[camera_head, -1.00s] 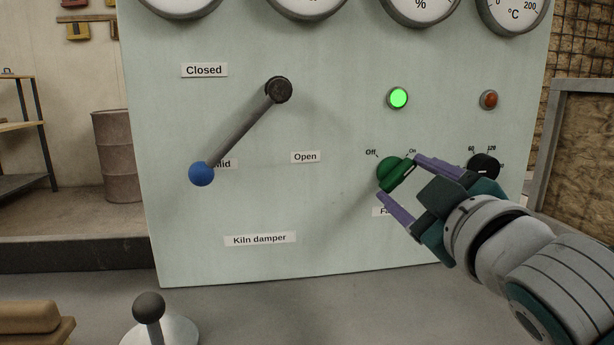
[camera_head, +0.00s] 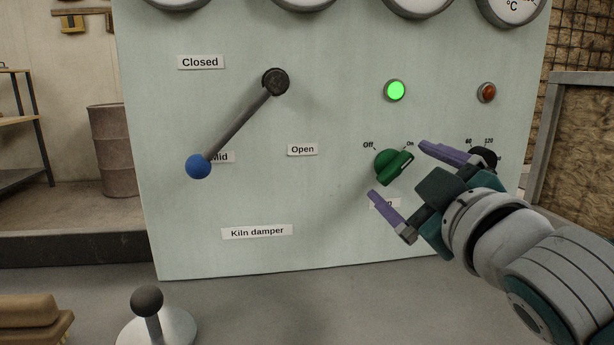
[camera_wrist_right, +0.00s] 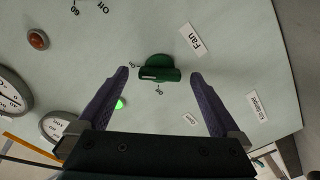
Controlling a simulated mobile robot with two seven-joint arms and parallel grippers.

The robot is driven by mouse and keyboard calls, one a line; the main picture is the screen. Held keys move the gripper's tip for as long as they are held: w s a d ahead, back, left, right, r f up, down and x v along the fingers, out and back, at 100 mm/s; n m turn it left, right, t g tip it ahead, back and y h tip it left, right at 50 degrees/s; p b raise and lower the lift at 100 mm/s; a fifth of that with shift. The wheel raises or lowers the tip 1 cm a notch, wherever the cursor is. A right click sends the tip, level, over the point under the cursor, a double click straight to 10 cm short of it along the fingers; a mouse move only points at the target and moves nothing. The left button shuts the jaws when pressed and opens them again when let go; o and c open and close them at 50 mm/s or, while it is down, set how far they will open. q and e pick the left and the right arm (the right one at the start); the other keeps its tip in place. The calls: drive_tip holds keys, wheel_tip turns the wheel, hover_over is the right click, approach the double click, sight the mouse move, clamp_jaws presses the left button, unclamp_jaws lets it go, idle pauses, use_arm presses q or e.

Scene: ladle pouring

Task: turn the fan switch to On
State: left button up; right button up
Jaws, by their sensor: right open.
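The green fan switch (camera_head: 393,167) is a round knob with a raised grip bar on the upright panel, between the Off and On marks. Its bar slants up and right, toward the On mark. It also shows in the right wrist view (camera_wrist_right: 158,69), between and beyond my fingertips. My right gripper (camera_head: 397,169) is open and empty, its two purple fingers spread on either side of the knob and apart from it. The Fan label (camera_wrist_right: 190,39) shows in the right wrist view; my finger partly covers it in the head view. My left gripper is not in view.
A green lamp (camera_head: 395,91) is lit above the switch, and a red lamp (camera_head: 486,93) beside it looks dark. A black timer knob (camera_head: 484,157) sits behind my right gripper. The damper lever with its blue ball (camera_head: 198,166) is at left.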

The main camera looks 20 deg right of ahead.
drive_tip(key=v, duration=0.9)
drive_tip(key=shift+s, duration=0.45)
drive_tip(key=s+a+r+m+g+y+p, duration=0.1)
drive_tip(key=s+a+r+g+y+p, duration=0.15)
drive_tip(key=s+g+p, duration=0.45)
drive_tip(key=s+a+r+m+g+y+p, duration=0.1)
drive_tip(key=s+a+r+m+g+p, duration=0.2)
drive_tip(key=p, duration=0.7)
drive_tip(key=s+a+r+g+y+p, duration=0.1)
drive_tip(key=s+a+r+g+p, duration=0.1)
drive_tip(key=s+r+g+p, duration=0.5)
wheel_tip(320, 180, up, 34)
drive_tip(key=t+p, duration=0.3)
drive_tip(key=p, duration=3.5)
drive_tip(key=shift+w+f, duration=0.2)
drive_tip(key=shift+w, duration=0.2)
